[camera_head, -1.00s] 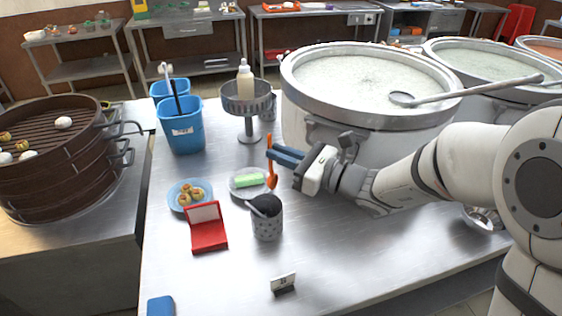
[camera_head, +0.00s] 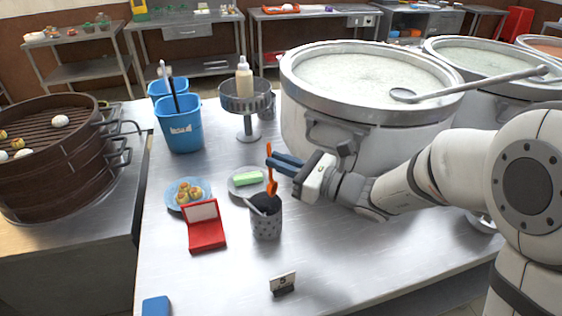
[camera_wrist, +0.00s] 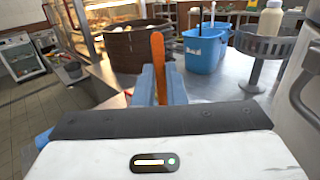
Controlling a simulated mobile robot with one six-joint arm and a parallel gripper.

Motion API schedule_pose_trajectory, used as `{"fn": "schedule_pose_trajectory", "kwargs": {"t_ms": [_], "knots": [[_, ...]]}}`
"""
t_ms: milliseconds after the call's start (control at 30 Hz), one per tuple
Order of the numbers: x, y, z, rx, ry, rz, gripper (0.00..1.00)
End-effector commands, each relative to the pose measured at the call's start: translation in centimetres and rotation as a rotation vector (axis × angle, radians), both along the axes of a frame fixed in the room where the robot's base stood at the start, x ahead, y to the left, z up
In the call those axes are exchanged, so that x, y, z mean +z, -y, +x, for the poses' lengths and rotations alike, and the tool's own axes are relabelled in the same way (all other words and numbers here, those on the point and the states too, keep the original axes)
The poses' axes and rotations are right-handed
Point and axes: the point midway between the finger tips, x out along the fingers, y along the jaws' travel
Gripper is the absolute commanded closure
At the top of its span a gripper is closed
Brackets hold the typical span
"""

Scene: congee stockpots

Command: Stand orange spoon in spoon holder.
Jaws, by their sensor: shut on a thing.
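The orange spoon (camera_head: 272,180) hangs upright in my gripper (camera_head: 271,163), which is shut on it. Its lower end overlaps the mouth of the grey dotted spoon holder (camera_head: 267,222) in the head view; I cannot tell whether it is inside or behind the rim. The holder stands upright on the steel table and holds a dark ladle or spoon with a grey handle (camera_head: 254,206). In the wrist view the orange spoon (camera_wrist: 158,62) stands up between the blue fingers (camera_wrist: 160,86); the holder is hidden there.
Left of the holder are an open red box (camera_head: 206,236), a plate of buns (camera_head: 188,193) and a plate with a green block (camera_head: 247,178). A large pot (camera_head: 330,135) stands behind my arm. A number card (camera_head: 283,283) is in front. The right front table is clear.

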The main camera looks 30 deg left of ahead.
Motion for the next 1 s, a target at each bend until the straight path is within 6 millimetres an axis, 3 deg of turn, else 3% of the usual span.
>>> {"fn": "schedule_pose_trajectory", "kwargs": {"t_ms": [1000], "knots": [[-6.2, 0.1, 0.0, 0.0, -0.003, 0.0, 1.0]]}}
